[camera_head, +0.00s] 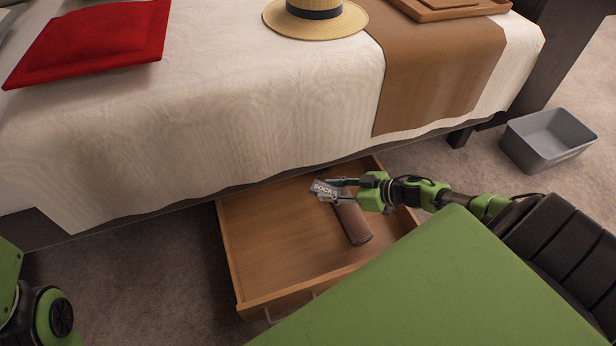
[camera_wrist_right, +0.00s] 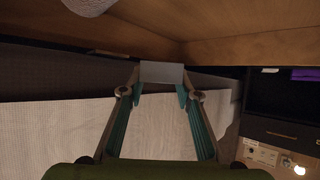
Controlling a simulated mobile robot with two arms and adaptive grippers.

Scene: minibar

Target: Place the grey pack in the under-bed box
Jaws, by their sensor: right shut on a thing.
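The grey pack (camera_head: 323,189), labelled "SOCKS", is held between the fingers of my right gripper (camera_head: 335,188). It is over the back part of the under-bed box (camera_head: 285,235), an open wooden drawer pulled out from beneath the bed. In the right wrist view the grey pack (camera_wrist_right: 162,73) sits between both fingertips of my right gripper (camera_wrist_right: 161,82). I cannot tell whether the pack touches the box floor. My left gripper is not in view; only part of my left arm shows at the lower left.
A brown cylindrical thing (camera_head: 352,222) lies in the box beside the gripper. The bed (camera_head: 215,120) overhangs the box's back. A straw hat (camera_head: 315,17), red cushion (camera_head: 92,42) and wooden tray (camera_head: 450,10) are on it. A grey bin (camera_head: 548,140) stands right. The box's left side is clear.

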